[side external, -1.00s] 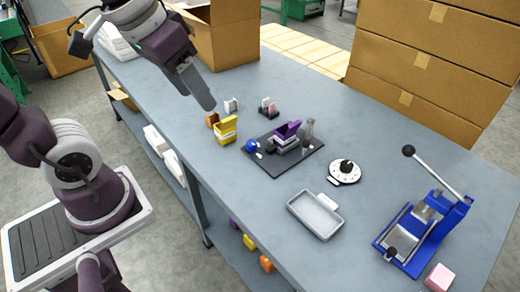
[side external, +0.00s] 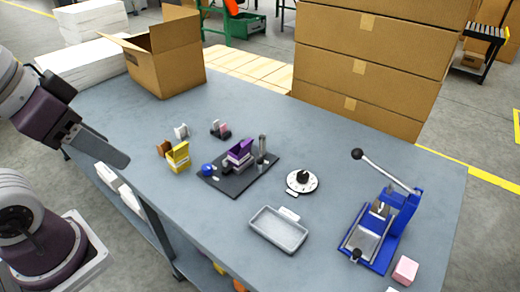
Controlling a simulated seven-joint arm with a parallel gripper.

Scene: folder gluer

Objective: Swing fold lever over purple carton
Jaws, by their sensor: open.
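The purple carton (side external: 241,150) sits with its flap up on a small grey fixture on a black base plate (side external: 229,189). A blue ball knob (side external: 207,169) is at the plate's left side, and a grey upright post (side external: 262,144) stands at its right. Which of these parts is the fold lever is hard to tell at this size. My gripper (side external: 122,160) is open and empty, over the table's left edge, to the left of the yellow carton and apart from the plate. Its fingers overlap in this view, so the gap between them is hidden.
A yellow carton (side external: 178,157) and small brown, white and pink pieces stand around the plate's left and back. A white dial (side external: 302,181), grey tray (side external: 278,232) and blue lever press (side external: 384,230) are to the right. Large cardboard boxes (side external: 370,62) stand behind.

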